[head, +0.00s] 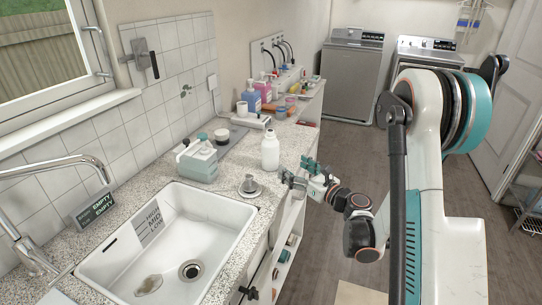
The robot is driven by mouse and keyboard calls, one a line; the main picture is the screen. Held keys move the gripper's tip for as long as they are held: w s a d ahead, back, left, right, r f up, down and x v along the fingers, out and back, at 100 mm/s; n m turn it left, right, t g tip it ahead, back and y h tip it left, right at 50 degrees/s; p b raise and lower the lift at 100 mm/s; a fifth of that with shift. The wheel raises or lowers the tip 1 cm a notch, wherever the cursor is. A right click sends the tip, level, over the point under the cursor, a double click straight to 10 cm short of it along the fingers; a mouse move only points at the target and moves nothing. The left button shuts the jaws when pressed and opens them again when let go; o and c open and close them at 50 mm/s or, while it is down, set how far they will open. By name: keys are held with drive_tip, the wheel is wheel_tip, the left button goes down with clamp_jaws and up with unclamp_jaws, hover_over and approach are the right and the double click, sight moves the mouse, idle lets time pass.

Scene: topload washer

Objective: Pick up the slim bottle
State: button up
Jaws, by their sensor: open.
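A slim white bottle (270,151) stands upright on the speckled counter (236,197), behind the sink's right corner. My gripper (295,171) is at the counter's right edge, to the right of the white bottle and slightly nearer the camera. It is open, and its fingers point toward the counter. I see nothing between them, and the gripper looks apart from the bottle. Pink and blue bottles (264,90) stand farther back on the counter; they look wider than the white one.
A small metal stopper-like object (250,185) sits on the counter near the gripper. A grey-green container (198,160) stands left of the white bottle. The white sink (118,265) fills the front. Open shelving lies below the counter edge. Two washers (351,72) stand at the back.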

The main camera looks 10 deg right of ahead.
sight(270, 152)
drive_tip(key=shift+n, duration=0.3)
drive_tip(key=p+x, duration=0.1)
drive_tip(key=x, duration=0.3)
drive_tip(key=f+p+x, duration=0.1)
drive_tip(key=x, duration=0.2)
drive_tip(key=shift+a+f+p, duration=0.15)
drive_tip(key=shift+p, duration=0.2)
drive_tip(key=shift+d+r+b+x, duration=0.15)
drive_tip(key=shift+b+x, duration=0.35)
drive_tip(key=shift+x, duration=1.2)
drive_tip(key=shift+d+r+b+x, duration=0.15)
drive_tip(key=shift+b+x, duration=0.35)
drive_tip(key=shift+x, duration=1.15)
drive_tip(key=shift+w, duration=0.1)
drive_tip(key=shift+c, duration=0.3)
drive_tip(key=c, duration=1.4)
